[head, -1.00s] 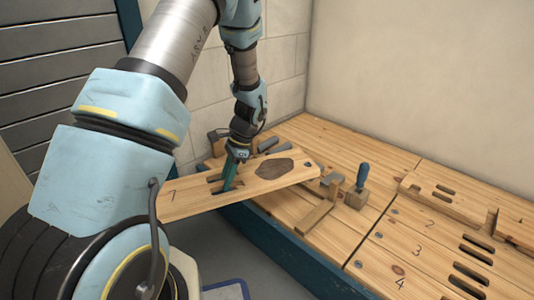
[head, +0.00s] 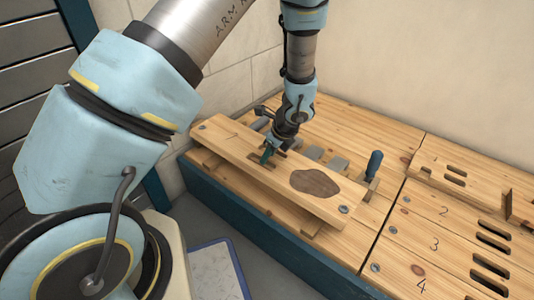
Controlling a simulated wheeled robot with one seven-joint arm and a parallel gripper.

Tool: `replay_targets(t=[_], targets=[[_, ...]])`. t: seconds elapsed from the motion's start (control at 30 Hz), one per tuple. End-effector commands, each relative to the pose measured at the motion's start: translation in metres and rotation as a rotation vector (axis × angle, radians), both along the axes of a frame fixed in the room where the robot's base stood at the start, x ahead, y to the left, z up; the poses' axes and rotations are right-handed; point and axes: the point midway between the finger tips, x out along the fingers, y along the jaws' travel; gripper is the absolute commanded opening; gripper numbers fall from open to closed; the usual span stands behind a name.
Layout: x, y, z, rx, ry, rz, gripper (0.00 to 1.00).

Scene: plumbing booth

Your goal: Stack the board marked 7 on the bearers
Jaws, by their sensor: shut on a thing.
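The board marked 7 (head: 237,149) is a long pale plank with a dark oval patch and slots near its middle. My gripper (head: 268,154) is shut on it at the slots. The board lies over the left part of the bench, running from upper left to lower right. The bearers are mostly hidden under it. One bearer's end (head: 210,160) shows at the left and another's end (head: 303,224) at the lower right. I cannot tell whether the board touches them or hangs just above.
A tool with a blue handle (head: 373,164) stands behind the board's right end. Grey-headed tools (head: 337,162) lie behind it. Slotted boards marked 2, 3 and 4 (head: 435,245) fill the bench's right side, with a raised slotted board (head: 447,172) behind. Walls close the back.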

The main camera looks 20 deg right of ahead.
Motion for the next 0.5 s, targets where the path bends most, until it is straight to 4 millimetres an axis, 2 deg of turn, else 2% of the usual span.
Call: replay_targets(t=[0.5], targets=[[0.001,0.0,-0.036,-0.001,-0.002,0.002,0.0]])
